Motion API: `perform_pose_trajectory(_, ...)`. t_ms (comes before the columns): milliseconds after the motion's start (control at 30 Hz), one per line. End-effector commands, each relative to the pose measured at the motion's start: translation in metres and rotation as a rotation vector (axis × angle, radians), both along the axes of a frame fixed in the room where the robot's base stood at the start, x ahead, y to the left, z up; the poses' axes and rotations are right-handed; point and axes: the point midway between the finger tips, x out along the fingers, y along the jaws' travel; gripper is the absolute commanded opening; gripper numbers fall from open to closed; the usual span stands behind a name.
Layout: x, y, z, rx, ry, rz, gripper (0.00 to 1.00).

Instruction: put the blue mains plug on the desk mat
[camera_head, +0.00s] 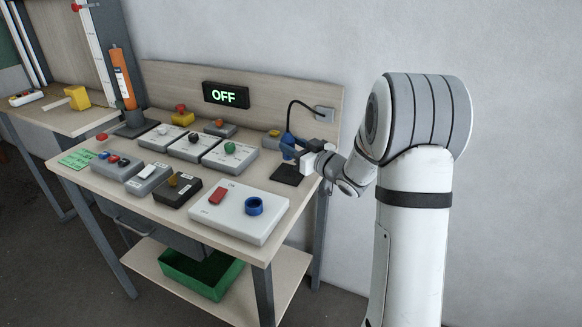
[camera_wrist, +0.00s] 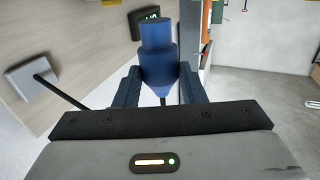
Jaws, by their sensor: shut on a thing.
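The blue mains plug (camera_wrist: 157,45) sits between the two dark fingers of my gripper (camera_wrist: 158,82), which is shut on it. In the head view the plug (camera_head: 287,140) shows small and partly covered by my gripper (camera_head: 291,149) at the right back of the bench. A small black mat (camera_head: 286,175), which looks like the desk mat, lies on the bench top just below my gripper in the picture. My gripper hides part of the mat's far side. I cannot tell the exact gap between plug and mat.
A black cable (camera_head: 294,106) arches from the grey wall socket (camera_head: 324,114). A white box with a red switch and blue ring (camera_head: 238,212) stands in front of the mat. Several switch boxes fill the bench to the left. The lit OFF sign (camera_head: 225,95) hangs on the back panel.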

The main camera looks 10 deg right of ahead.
Motion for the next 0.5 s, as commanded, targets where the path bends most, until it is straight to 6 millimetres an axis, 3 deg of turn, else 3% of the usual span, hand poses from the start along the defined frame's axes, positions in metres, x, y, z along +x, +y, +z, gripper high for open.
perform_pose_trajectory(500, 0.000, -0.003, -0.052, -0.001, -0.001, -0.005, 0.14)
